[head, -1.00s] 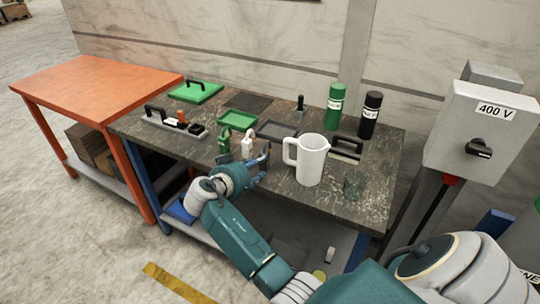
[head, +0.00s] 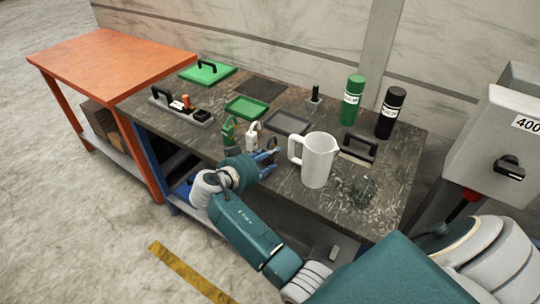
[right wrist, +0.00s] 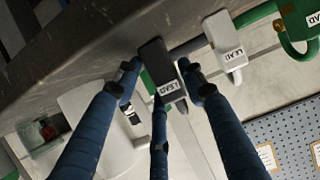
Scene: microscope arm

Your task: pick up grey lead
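Small gaps seem to show beside the block; contact by the lower finger cannot be told. In the head view my right gripper (head: 268,158) is at the front edge and mostly hides the grey lead. My left gripper is out of view.
A white jug (head: 318,160) stands close to the right of my gripper, with a clear glass (head: 362,190) beyond. A green tray (head: 247,107) and a grey tray (head: 288,122) lie behind the leads. Green (head: 352,100) and black (head: 390,113) bottles stand at the back.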

